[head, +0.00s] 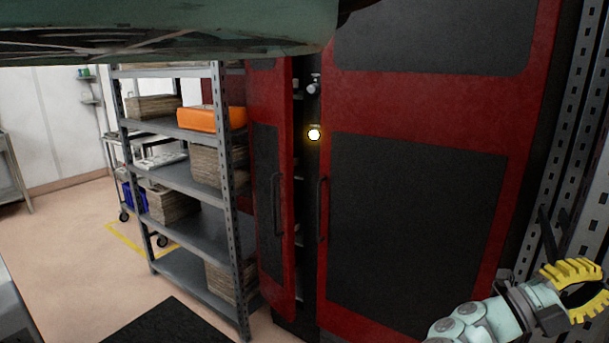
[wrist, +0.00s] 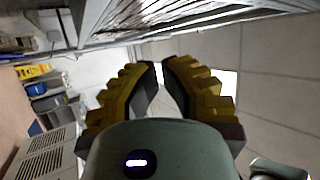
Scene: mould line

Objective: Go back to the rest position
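My gripper (head: 590,287) shows at the lower right of the head view, in front of the metal uprights beside the red cabinet. It has yellow ridged fingers with dark inner pads. In the wrist view my gripper (wrist: 161,68) points away from the camera, with a narrow gap between its fingertips. Nothing is held between the fingers.
A red and black cabinet (head: 415,200) stands close ahead; its left door (head: 267,200) is ajar. A grey shelf rack (head: 180,178) with stacked brown items and an orange case (head: 211,118) stands left. A perforated metal upright (head: 563,130) is near my gripper. Floor (head: 60,235) is clear at left.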

